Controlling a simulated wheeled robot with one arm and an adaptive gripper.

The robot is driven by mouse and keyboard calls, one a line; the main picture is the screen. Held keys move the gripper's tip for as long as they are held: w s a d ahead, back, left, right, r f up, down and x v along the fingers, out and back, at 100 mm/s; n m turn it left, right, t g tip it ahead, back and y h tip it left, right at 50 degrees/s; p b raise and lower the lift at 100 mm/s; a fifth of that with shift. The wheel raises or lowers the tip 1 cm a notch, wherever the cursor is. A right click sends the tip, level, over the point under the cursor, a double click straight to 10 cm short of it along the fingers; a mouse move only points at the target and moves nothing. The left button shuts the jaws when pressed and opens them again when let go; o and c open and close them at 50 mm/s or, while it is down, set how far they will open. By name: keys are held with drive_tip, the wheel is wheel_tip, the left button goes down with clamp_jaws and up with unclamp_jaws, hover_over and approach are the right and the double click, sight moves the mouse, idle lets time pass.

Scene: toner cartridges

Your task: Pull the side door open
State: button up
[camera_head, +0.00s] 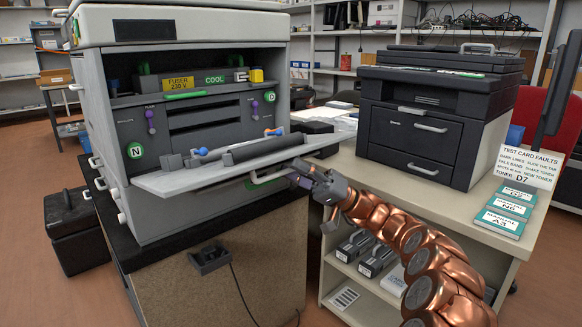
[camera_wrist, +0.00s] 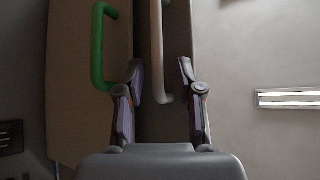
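The large grey printer (camera_head: 190,120) stands at left on a dark-topped cabinet. Its front flap (camera_head: 215,180) is folded down flat, showing the inside. A pale and green handle (camera_head: 266,180) shows below the flap's right part. My gripper (camera_head: 302,177) is at the flap's right end, close to this handle. In the wrist view my gripper (camera_wrist: 159,72) has its fingers apart, with a pale bar handle (camera_wrist: 158,50) between them in the picture. I cannot tell whether they touch it. A green handle (camera_wrist: 97,48) is to the left. Which panel is the side door is unclear.
A black printer (camera_head: 440,115) stands on a pale table (camera_head: 480,225) at right, with a sign and several teal manuals (camera_head: 505,208). Cartridges (camera_head: 367,250) lie on the shelf below. A black case (camera_head: 75,230) is on the floor at left.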

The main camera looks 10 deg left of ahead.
drive_tip(key=shift+w+d+f+b, duration=0.5)
drive_tip(key=shift+d+f+b, duration=0.2)
drive_tip(key=shift+b, duration=0.6)
drive_tip(key=shift+w+d+f+b, duration=0.5)
drive_tip(key=shift+f+b, duration=0.3)
drive_tip(key=shift+b, duration=0.45)
drive_tip(key=shift+r, duration=0.1)
